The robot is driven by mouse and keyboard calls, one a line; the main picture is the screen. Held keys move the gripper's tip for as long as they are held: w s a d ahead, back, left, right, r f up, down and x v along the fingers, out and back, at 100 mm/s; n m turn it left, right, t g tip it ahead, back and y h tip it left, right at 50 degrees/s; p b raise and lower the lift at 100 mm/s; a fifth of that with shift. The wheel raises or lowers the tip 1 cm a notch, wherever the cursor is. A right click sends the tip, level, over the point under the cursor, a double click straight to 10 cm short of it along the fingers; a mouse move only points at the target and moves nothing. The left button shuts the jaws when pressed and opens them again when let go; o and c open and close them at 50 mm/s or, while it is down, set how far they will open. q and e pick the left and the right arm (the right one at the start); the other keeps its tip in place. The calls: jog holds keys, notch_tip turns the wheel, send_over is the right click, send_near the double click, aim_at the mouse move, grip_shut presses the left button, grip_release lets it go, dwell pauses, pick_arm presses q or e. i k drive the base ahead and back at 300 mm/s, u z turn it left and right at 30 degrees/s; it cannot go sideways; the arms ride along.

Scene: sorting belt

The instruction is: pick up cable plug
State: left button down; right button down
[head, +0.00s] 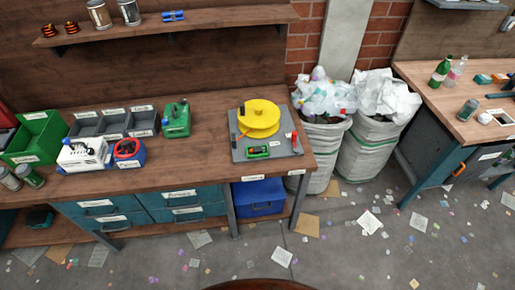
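No cable plug can be made out for certain at this size. On the workbench, a grey mat (273,155) holds a yellow reel (259,117), a small green device (258,152) with a dark face, and a thin red-and-white item (292,140) at its right side. A small dark piece (241,111) sits at the reel's left edge; I cannot tell whether it is a plug. Neither my left nor my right gripper is in the head view.
Left of the mat stand a green container (176,119), a red-and-blue item (128,152), a white box (83,154), grey bins (117,125) and a green bin (35,138). Filled sacks (371,145) stand right of the bench. Paper scraps litter the floor (330,262).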

aim_at(256, 150)
jog(key=z, duration=1.85)
jog(key=i, duration=1.5)
jog(key=u, duration=3.65)
